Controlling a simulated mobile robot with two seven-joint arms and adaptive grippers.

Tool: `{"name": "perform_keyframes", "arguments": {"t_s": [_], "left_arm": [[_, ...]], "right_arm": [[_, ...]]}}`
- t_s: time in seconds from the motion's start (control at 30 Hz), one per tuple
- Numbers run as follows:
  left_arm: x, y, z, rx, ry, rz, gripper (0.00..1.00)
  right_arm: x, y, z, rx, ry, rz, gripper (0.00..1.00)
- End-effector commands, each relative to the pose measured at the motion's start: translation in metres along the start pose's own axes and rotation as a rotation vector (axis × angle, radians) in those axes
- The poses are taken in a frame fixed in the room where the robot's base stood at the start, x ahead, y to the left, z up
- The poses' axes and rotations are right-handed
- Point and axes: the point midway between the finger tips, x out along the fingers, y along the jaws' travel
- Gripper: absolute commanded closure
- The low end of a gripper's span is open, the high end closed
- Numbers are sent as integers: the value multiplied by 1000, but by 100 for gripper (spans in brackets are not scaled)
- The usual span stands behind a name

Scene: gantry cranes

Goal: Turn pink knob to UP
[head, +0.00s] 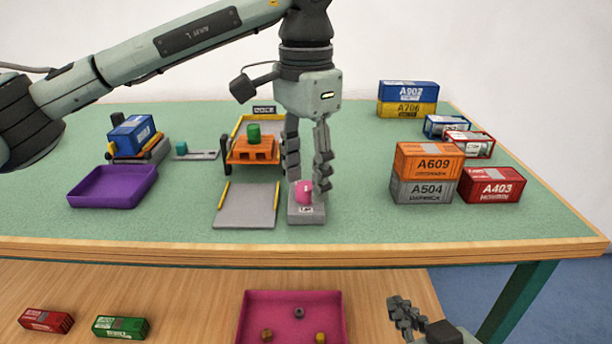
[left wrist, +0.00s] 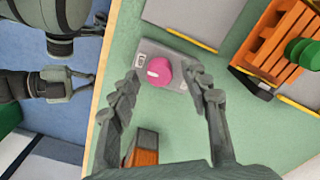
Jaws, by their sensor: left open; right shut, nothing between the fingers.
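The pink knob (head: 303,190) sits on a small grey box (head: 307,214) with a white label on its front, near the front middle of the green table. The knob also shows in the left wrist view (left wrist: 159,71), with a pale mark on its top. My left gripper (head: 307,188) points down over the knob. Its fingers are open, one on each side of the knob; I cannot tell if they touch it. My right gripper (head: 393,305) is low at the front right, below the table edge, shut and empty.
Left of the knob are a grey ramp (head: 246,204) and an orange pallet (head: 252,150) with a green cylinder. A purple tray (head: 112,186) lies further left. Stacked containers, orange (head: 428,161) above grey (head: 423,191), stand to the right. A pink tray (head: 291,296) is on the lower shelf.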

Motion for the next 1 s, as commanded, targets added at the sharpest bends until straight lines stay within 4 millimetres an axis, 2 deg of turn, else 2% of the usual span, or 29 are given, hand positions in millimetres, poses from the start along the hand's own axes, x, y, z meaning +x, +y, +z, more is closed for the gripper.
{"name": "perform_keyframes", "arguments": {"t_s": [0.3, 0.5, 0.7, 1.0], "left_arm": [[-65, 0, -1, 0, 3, -3, 53], [-100, 0, 0, 0, 3, -4, 53], [-113, 0, 0, 0, 1, -2, 53], [-114, 0, 0, 1, 1, -1, 53]], "right_arm": [[0, 0, 0, 2, 0, 0, 100], [0, 0, 0, 2, 1, 0, 100], [0, 0, 0, 2, 0, 0, 100], [0, 0, 0, 2, 0, 0, 100]]}}
